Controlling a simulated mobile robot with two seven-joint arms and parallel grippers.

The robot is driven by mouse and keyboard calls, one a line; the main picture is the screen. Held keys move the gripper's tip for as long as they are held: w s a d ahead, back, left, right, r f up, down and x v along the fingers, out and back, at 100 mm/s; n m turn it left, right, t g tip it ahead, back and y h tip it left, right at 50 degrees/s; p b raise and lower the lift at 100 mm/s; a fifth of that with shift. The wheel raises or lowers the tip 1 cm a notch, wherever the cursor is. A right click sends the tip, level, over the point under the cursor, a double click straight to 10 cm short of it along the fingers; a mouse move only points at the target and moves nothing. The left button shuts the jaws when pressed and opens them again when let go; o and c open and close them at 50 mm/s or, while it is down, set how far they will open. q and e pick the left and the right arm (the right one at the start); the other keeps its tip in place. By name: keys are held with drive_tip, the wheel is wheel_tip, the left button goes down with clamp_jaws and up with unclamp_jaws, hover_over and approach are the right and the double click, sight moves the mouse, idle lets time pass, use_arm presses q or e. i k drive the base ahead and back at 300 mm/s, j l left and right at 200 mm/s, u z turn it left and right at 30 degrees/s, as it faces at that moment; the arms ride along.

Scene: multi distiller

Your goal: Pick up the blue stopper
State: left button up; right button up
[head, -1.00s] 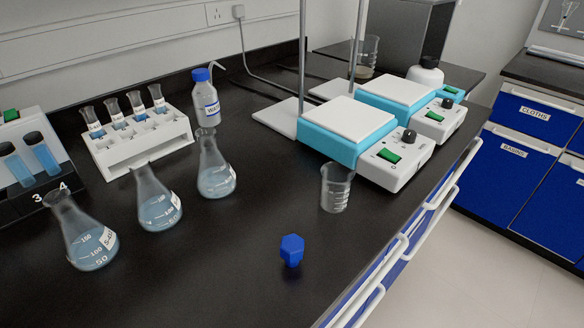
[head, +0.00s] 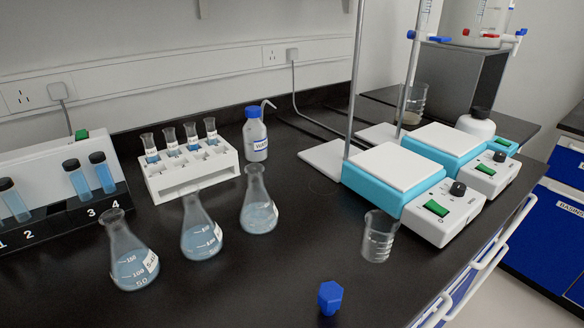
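The blue stopper (head: 330,297) is a small hexagonal-headed piece standing on the black bench top (head: 270,285), near the bottom of the head view, right of centre. Nothing touches it. The empty glass beaker (head: 379,238) stands behind it and to its right. Neither of my grippers shows in the head view, so I cannot see whether they are open or shut.
Several conical flasks with pale blue liquid, the nearest to the stopper being this flask (head: 259,203), stand to the left. A white tube rack (head: 190,174) and wash bottle (head: 255,138) are behind. Two hotplate stirrers (head: 420,205) stand right. Bench around the stopper is clear.

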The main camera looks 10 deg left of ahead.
sight(330, 297)
drive_tip(key=i+l+u, duration=0.15)
drive_tip(key=u, duration=0.35)
drive_tip(key=i+l+u, duration=0.1)
drive_tip(key=l+u, duration=0.55)
drive_tip(key=u, duration=0.3)
drive_tip(key=i+l, duration=0.05)
